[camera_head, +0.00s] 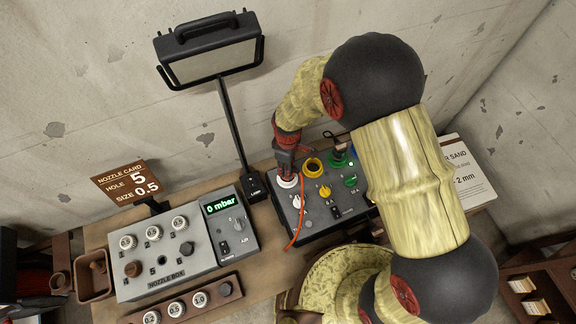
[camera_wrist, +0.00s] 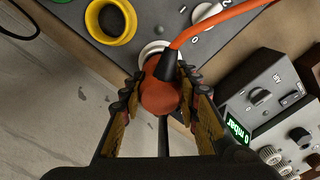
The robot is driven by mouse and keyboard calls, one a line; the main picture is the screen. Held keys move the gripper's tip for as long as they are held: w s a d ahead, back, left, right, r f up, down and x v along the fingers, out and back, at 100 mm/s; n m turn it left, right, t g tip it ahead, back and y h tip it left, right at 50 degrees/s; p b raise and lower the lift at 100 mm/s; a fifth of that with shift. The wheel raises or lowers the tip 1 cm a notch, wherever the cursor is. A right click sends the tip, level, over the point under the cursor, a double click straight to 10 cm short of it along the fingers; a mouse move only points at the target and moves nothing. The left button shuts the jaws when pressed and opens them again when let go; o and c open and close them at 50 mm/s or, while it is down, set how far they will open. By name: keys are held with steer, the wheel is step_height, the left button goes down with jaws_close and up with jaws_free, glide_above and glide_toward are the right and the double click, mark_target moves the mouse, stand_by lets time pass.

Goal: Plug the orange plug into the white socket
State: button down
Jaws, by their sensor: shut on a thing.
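The orange plug (camera_wrist: 160,97) is held between the two fingers of my gripper (camera_wrist: 162,104) in the wrist view, with its orange cable (camera_wrist: 222,22) running off to the upper right. The white socket (camera_wrist: 149,51) shows as a pale ring just beyond the plug, partly covered by it. In the head view, my gripper (camera_head: 286,163) points down over the white socket (camera_head: 287,181) at the panel's left end. The orange cable (camera_head: 299,215) hangs down across the panel there. The plug is mostly hidden by the gripper in that view. I cannot tell how deep the plug sits.
A nozzle box (camera_head: 190,262) and a lamp (camera_head: 207,48) stand to the left.

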steer(key=shift+s+f+b, duration=0.1)
steer(key=shift+f+b, duration=1)
steer(key=shift+f, duration=0.4)
stand_by(1.3)
steer(key=c, duration=1.2)
jaws_free()
steer(key=shift+c, duration=0.2)
steer(key=shift+o, duration=0.4)
steer(key=o, duration=0.3)
steer(key=shift+r, duration=0.2)
steer(key=shift+r+p, duration=2.4)
steer(key=shift+r, duration=1.25)
